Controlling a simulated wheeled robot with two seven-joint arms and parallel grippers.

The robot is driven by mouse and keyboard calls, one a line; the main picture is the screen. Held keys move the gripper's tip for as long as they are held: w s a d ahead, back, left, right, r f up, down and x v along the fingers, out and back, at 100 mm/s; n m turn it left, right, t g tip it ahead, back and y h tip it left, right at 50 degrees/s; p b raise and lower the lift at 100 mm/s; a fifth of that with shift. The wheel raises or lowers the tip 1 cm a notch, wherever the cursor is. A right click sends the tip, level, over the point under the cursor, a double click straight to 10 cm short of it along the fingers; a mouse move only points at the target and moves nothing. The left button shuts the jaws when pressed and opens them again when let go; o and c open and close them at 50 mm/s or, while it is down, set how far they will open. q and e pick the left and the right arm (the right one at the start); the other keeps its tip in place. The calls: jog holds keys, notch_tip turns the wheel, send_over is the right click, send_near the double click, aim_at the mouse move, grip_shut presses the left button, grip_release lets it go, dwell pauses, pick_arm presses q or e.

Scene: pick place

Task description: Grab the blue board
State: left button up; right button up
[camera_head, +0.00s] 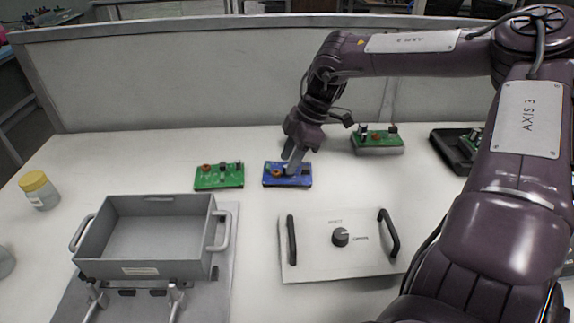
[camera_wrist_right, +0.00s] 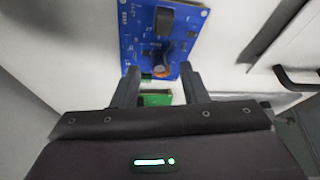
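The blue board (camera_head: 302,180) lies flat on the white table, left of the table's middle line in the head view, with dark parts and an orange coil on it. My right gripper (camera_head: 293,163) is over the board, pointing down. In the right wrist view the blue board (camera_wrist_right: 165,32) lies beyond the two fingertips (camera_wrist_right: 160,75), which stand apart with a gap between them. Nothing is seen held in the gap. Whether the fingers touch the board is not clear. My left gripper is not in view.
A green board (camera_head: 219,177) lies left of the blue one, and another (camera_head: 377,140) sits behind to the right. A jar (camera_head: 40,192) stands far left.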

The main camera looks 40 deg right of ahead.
jog(key=shift+x, duration=1.05)
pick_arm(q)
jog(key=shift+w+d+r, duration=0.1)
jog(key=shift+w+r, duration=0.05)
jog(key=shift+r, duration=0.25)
pick_arm(e)
grip_shut()
jog(key=shift+r, duration=0.1)
jog(key=shift+r, duration=0.1)
